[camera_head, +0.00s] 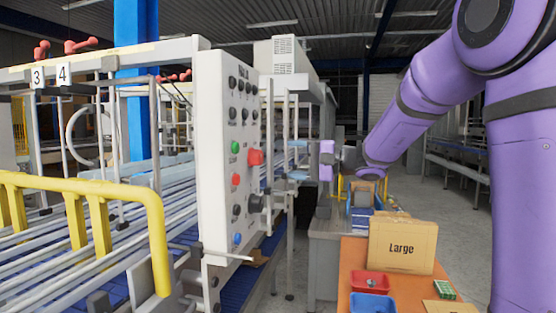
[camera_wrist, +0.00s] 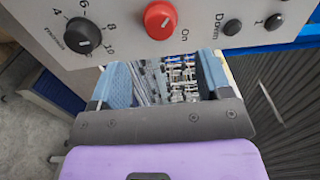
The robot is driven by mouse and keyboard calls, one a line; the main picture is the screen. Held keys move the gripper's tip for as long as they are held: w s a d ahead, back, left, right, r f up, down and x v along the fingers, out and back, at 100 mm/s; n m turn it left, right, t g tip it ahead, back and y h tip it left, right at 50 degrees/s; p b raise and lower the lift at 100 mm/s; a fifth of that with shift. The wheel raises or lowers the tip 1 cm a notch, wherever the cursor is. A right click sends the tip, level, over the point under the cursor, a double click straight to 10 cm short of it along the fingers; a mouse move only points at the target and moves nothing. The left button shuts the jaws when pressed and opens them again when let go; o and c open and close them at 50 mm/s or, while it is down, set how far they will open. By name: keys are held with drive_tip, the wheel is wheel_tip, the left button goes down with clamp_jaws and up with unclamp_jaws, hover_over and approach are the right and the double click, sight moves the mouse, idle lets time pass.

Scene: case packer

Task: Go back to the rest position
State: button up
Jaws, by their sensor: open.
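My arm reaches in from the right in the head view, purple and bent, with its far end near the middle. My gripper (camera_head: 297,160) is small there, its blue fingers pointing left toward the machine behind the control panel's right edge. In the wrist view my gripper (camera_wrist: 163,68) has its two blue fingers spread wide, with nothing held between them. The pale control panel (camera_head: 213,120) stands left of it. In the wrist view a control panel (camera_wrist: 130,50) fills the top, with a red button (camera_wrist: 160,19) and a black dial (camera_wrist: 82,36). Whether the fingers touch anything is unclear.
A yellow rail (camera_head: 160,235) and conveyor lie at left. A "Large" carton (camera_head: 402,245), red bin (camera_head: 370,281) and blue bin (camera_head: 373,304) sit on an orange table (camera_head: 352,252) below my arm. Open floor (camera_head: 462,230) shows at right.

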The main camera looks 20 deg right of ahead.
drive_tip(key=shift+v, duration=0.95)
drive_tip(key=s+a+f+n+g+h, duration=0.2)
drive_tip(key=s+a+f+g+h, duration=0.15)
drive_tip(key=s, duration=0.55)
drive_tip(key=s+a+f+n+g+h, duration=0.2)
drive_tip(key=s+a+g, duration=0.15)
drive_tip(key=s, duration=0.65)
drive_tip(key=s+d+f+n+h, duration=0.1)
drive_tip(key=s+d+f+h, duration=0.1)
drive_tip(key=s+h, duration=0.2)
drive_tip(key=s+d+f+n+t+h, duration=0.1)
drive_tip(key=s+d+f+n+h, duration=0.1)
drive_tip(key=s+h, duration=0.3)
drive_tip(key=shift+s+d+f+t, duration=0.3)
drive_tip(key=shift+s+d+f, duration=0.4)
drive_tip(key=shift+s, duration=1)
